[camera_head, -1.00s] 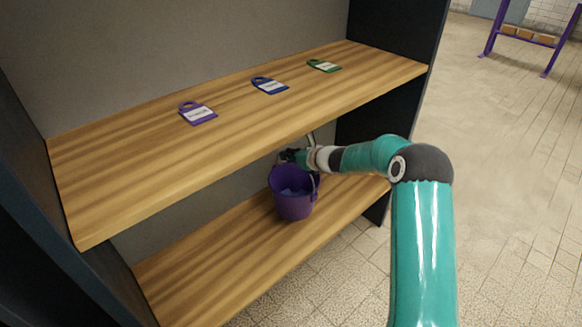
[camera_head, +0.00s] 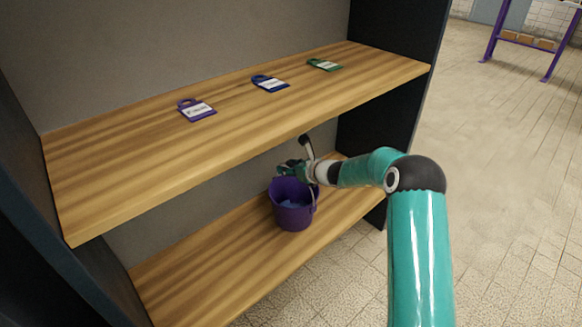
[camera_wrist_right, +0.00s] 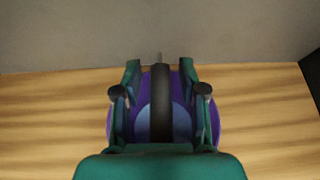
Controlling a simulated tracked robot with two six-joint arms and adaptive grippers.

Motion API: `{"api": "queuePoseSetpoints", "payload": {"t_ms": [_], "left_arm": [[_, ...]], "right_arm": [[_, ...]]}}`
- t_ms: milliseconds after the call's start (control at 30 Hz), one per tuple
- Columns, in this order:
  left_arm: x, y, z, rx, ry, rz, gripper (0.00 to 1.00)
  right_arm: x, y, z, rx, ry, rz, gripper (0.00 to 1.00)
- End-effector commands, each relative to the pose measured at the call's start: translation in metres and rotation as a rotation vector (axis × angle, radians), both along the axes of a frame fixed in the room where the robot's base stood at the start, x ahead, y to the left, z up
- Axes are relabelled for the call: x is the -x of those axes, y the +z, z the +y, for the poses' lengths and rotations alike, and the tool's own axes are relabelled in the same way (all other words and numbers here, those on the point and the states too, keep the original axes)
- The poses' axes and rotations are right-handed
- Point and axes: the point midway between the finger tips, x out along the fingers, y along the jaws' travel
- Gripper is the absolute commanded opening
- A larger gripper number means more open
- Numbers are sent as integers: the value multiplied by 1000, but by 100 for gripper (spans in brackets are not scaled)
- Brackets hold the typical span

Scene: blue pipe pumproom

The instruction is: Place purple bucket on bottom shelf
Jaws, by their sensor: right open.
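The purple bucket (camera_head: 292,211) stands upright on the bottom shelf (camera_head: 222,266), near its front edge and right of the middle, with something blue inside. Its thin handle shows at its right side. My right gripper (camera_head: 284,170) is just above the bucket's rim, under the upper shelf, with its fingers apart. In the right wrist view the open fingers (camera_wrist_right: 160,92) are over the bucket (camera_wrist_right: 211,120), and a dark bar, perhaps the handle, runs between them. I cannot tell if they touch it. My left gripper is not in view.
The upper shelf (camera_head: 240,122) holds a purple tag (camera_head: 196,110), a blue tag (camera_head: 269,83) and a green tag (camera_head: 323,64). The dark right side panel (camera_head: 378,128) is close behind my right arm. The left part of the bottom shelf is bare. Tiled floor (camera_head: 500,150) lies open at right.

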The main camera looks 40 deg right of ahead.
Motion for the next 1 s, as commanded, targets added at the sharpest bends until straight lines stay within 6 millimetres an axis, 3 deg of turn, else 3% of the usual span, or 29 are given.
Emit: {"api": "queuePoseSetpoints", "payload": {"t_ms": [267, 733, 1000], "left_arm": [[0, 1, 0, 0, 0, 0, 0], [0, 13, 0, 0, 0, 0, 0], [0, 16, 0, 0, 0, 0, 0]], "right_arm": [[9, 5, -2, -1, -3, 0, 41], [86, 44, -7, 0, -3, 0, 41], [108, 53, -9, 0, -2, 0, 41]]}}
